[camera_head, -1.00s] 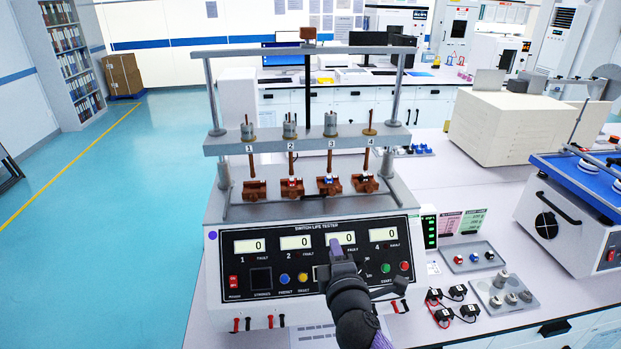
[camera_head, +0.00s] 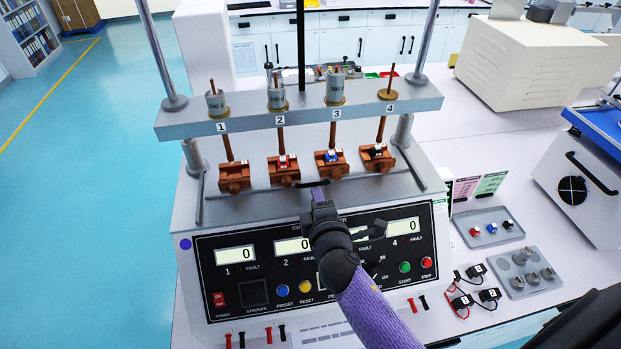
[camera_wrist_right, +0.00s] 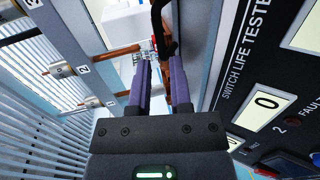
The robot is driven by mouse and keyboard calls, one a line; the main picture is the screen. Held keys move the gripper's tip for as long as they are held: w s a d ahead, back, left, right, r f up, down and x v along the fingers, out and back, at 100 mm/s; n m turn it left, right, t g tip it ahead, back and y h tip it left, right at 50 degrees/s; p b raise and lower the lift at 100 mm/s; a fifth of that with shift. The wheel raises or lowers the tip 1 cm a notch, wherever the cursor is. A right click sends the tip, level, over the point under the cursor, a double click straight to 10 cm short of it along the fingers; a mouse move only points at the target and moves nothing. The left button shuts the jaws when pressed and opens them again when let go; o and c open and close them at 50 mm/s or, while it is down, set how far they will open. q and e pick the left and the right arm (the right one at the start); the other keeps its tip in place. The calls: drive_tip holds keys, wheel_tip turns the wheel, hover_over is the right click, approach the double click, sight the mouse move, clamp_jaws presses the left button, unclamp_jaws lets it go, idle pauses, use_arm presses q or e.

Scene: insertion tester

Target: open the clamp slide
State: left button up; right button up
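The switch life tester (camera_head: 300,205) has four numbered stations, each with a brown clamp block under a rod. The clamps stand in a row: clamp 1 (camera_head: 234,177), clamp 2 (camera_head: 284,168) with a red switch, clamp 3 (camera_head: 331,162) with a blue switch, and clamp 4 (camera_head: 378,158) with a dark switch. My right gripper (camera_head: 316,187) is just in front of the row, between clamps 2 and 3. In the right wrist view its two purple fingers (camera_wrist_right: 161,75) stand apart, with brown clamp parts near their tips. Contact cannot be told. My left gripper is not in view.
Below the clamps is the panel with displays and buttons (camera_head: 405,267). A crossbar with weights (camera_head: 277,93) overhangs the clamps. To the right lie a tray of switches (camera_head: 487,228), a tray of metal parts (camera_head: 527,272) and small black connectors (camera_head: 476,271).

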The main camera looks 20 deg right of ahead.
sight(312, 185)
drive_tip(key=b+x, duration=0.1)
drive_tip(key=x, duration=0.4)
drive_tip(key=shift+w+d, duration=0.1)
drive_tip(key=shift+w, duration=0.3)
drive_tip(key=shift+c, duration=0.3)
clamp_jaws()
drive_tip(key=shift+f, duration=0.1)
idle(0.5)
